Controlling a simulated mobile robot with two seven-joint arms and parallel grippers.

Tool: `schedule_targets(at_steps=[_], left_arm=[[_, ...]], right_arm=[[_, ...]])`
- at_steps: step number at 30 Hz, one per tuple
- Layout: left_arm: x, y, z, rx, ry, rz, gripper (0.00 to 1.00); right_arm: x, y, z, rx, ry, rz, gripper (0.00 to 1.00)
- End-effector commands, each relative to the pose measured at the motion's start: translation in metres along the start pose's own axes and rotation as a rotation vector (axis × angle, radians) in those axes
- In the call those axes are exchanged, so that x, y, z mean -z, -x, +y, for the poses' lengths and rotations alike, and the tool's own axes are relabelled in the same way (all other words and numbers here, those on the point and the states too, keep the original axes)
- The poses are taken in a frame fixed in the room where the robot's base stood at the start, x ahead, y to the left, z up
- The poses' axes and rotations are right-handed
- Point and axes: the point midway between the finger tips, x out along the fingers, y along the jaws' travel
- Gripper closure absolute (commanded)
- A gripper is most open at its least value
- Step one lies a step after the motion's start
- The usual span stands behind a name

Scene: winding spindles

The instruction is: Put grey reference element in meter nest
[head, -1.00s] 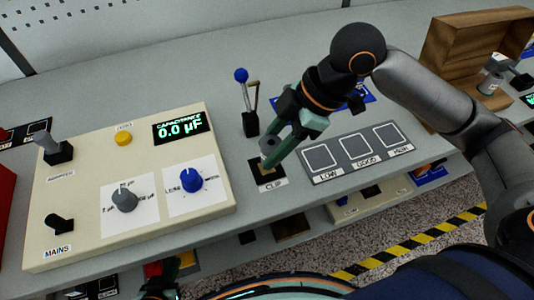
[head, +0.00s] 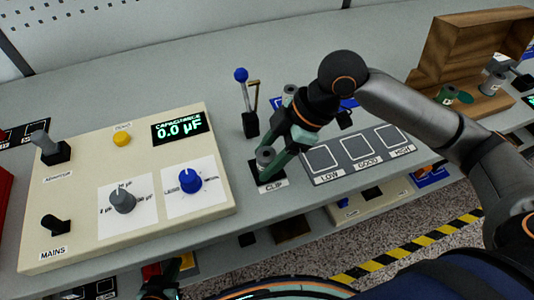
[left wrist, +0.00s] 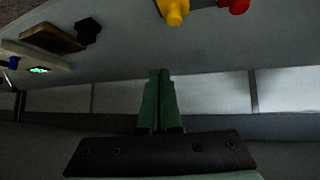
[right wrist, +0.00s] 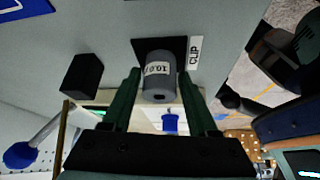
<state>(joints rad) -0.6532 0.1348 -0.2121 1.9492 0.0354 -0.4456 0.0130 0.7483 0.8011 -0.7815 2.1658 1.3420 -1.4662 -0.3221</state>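A grey cylindrical element (right wrist: 160,78) with a white label reading about 10.0 stands at the black pad marked CLIP (right wrist: 141,48) in the right wrist view. In the head view this grey element (head: 265,157) stands on the CLIP pad (head: 256,172), beside the cream meter (head: 80,195). My right gripper (right wrist: 158,80) is open, one green finger on each side of the element, with small gaps showing. In the head view the right gripper (head: 270,168) partly covers the pad. My left gripper (left wrist: 160,75) is shut and empty, low at the table front.
The meter has knobs and a display reading 0.0 µF. A blue-knobbed lever (head: 245,98) stands behind the pad. A dark sorting tray (head: 355,155) lies to the right. An open wooden box (head: 455,50) stands at the back right. Another grey cylinder (head: 290,92) shows behind my right gripper.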

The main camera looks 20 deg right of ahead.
Motion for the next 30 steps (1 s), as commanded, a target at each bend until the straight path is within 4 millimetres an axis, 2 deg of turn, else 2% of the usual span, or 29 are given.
schedule_targets(at_steps=[1, 4, 14, 17, 24, 30], left_arm=[[0.0, 0.0, 0.0, 0.0, 0.0, 0.0, 1.0], [0.0, 0.0, -0.001, 0.001, -0.001, 0.001, 1.0], [-0.002, 0.001, 0.0, 0.001, 0.0, -0.004, 1.0], [-0.002, 0.004, 0.0, 0.002, 0.001, -0.007, 1.0], [0.0, 0.011, -0.004, 0.011, 0.003, -0.004, 1.0], [-0.003, 0.013, -0.01, 0.025, 0.004, -0.013, 1.0]], right_arm=[[0.0, 0.0, 0.0, 0.0, 0.0, 0.0, 0.34], [0.0, 0.0, 0.0, 0.0, 0.0, 0.0, 0.24], [0.002, 0.006, 0.001, -0.003, 0.0, -0.001, 0.24], [0.002, 0.021, 0.002, -0.005, -0.001, -0.001, 0.24], [0.003, 0.074, 0.001, -0.006, 0.0, -0.002, 0.24], [0.002, 0.108, 0.001, -0.004, -0.001, -0.001, 0.24]])
